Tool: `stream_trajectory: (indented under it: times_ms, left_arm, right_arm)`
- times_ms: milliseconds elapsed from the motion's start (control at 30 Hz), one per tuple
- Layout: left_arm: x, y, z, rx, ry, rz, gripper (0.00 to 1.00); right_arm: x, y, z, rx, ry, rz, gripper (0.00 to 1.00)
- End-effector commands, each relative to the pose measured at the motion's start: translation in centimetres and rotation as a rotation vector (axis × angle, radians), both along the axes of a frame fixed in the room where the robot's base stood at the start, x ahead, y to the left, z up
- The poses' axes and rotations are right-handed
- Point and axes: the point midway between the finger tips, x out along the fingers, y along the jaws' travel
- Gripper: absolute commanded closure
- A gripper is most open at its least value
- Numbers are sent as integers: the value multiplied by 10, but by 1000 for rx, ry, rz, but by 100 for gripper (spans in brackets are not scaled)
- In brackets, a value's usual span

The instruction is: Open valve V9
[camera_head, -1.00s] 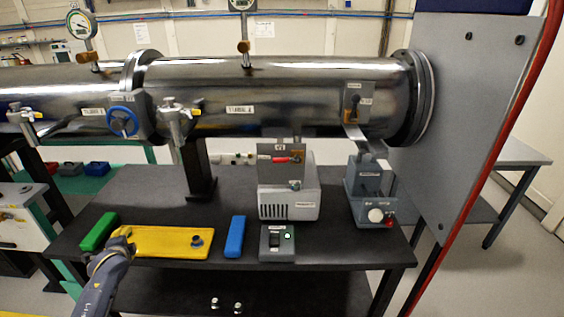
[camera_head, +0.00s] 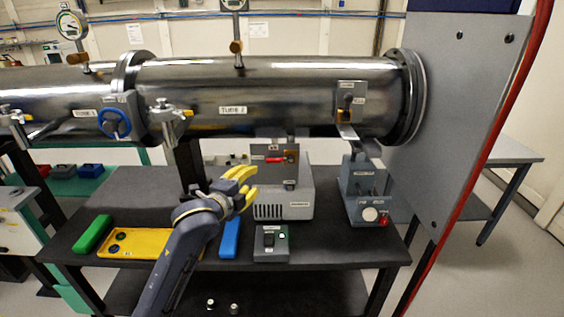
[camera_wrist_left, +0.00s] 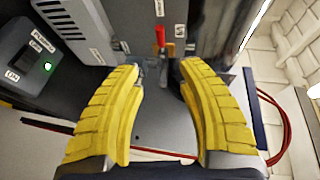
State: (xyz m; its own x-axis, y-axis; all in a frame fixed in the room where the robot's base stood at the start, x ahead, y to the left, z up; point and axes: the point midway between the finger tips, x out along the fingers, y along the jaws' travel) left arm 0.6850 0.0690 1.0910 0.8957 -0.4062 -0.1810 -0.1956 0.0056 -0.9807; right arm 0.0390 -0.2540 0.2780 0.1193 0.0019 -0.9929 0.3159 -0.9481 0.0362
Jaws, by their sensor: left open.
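A small valve with a red lever handle (camera_head: 275,159) is on a grey plate below the large steel tube. The lever lies roughly horizontal in the head view. A small label is above it, too small to read surely as V9. My left gripper (camera_head: 248,184) is open and empty, in front of and below-left of the valve. In the left wrist view, the red handle (camera_wrist_left: 160,37) shows beyond the gap between the yellow fingers of my left gripper (camera_wrist_left: 158,75), apart from them. My right gripper is not in view.
A grey pump-like box (camera_head: 298,200) stands under the valve, with another device (camera_head: 364,192) to its right. A small switch box (camera_head: 271,246), yellow tray (camera_head: 130,233), green block (camera_head: 92,233) and blue block (camera_head: 230,238) are on the black table (camera_head: 330,245).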

Motion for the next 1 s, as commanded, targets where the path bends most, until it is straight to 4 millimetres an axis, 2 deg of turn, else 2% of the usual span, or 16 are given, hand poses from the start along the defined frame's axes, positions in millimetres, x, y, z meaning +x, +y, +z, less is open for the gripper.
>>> stream_trajectory:
  times_ms: [167,700,1000]
  left_arm:
    - [15,-8,-2,-2,0,-1,61]
    - [98,-46,-19,-3,1,0,61]
    - [134,-61,-26,-1,0,0,61]
  right_arm:
    - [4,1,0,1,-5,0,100]
    - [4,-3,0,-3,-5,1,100]
    - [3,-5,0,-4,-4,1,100]
